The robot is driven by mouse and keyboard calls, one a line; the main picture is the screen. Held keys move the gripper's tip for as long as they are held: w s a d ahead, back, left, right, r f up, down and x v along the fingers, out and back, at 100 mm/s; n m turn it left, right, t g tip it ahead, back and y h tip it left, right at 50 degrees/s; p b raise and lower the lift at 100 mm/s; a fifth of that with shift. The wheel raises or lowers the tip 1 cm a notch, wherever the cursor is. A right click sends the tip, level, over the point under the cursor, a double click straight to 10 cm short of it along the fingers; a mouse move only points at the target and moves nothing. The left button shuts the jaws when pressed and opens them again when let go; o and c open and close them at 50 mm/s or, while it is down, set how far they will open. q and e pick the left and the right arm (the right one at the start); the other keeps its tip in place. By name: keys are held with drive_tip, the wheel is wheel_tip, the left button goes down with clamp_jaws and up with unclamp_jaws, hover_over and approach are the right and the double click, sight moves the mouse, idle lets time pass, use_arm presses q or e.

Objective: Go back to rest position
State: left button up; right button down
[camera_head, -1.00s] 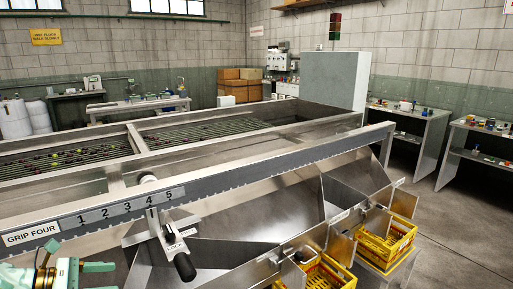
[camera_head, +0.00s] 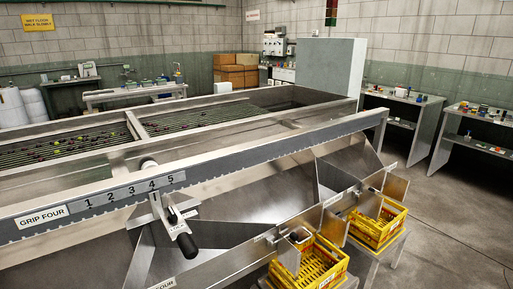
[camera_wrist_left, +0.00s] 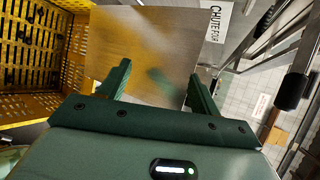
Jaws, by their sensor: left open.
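My left gripper (camera_wrist_left: 158,88) shows in the left wrist view with its two green fingers spread apart and nothing between them. A metal plate (camera_wrist_left: 150,40) lies beyond the fingertips, with a chute label beside it. My left gripper is out of the head view. The right gripper is in neither view. The roller sizer (camera_head: 230,150) fills the middle of the head view, with a numbered scale (camera_head: 128,194) marked "GRIP FOUR" and a black-handled lever (camera_head: 186,246) near the 4.
Yellow crates (camera_head: 312,265) and (camera_head: 377,224) stand under the chutes at the right. A yellow crate (camera_wrist_left: 72,50) is close at the left of the wrist view. Work tables (camera_head: 408,100) stand along the back right wall. The floor (camera_head: 450,220) at the right is clear.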

use_arm(q)
drive_tip(key=s+d+f+n+g+y, duration=0.15)
drive_tip(key=s+f+n, duration=0.4)
drive_tip(key=s, duration=0.55)
drive_tip(key=s+d+f+n+g+y+p, duration=0.1)
drive_tip(key=s+d+f+n+g, duration=0.2)
drive_tip(key=s+f+n, duration=0.55)
drive_tip(key=s+d+f+n+g+y, duration=0.25)
drive_tip(key=s+f, duration=0.25)
drive_tip(key=s, duration=0.8)
drive_tip(key=s+d+n+g, duration=0.2)
drive_tip(key=s, duration=0.6)
drive_tip(key=s+d+f+n+g, duration=0.1)
drive_tip(key=s+d+n+g, duration=0.1)
drive_tip(key=s, duration=0.6)
drive_tip(key=shift+s+d+h+p, duration=0.35)
drive_tip(key=shift+d+h, duration=0.05)
drive_tip(key=shift+d, duration=0.2)
drive_tip(key=shift+f, duration=0.1)
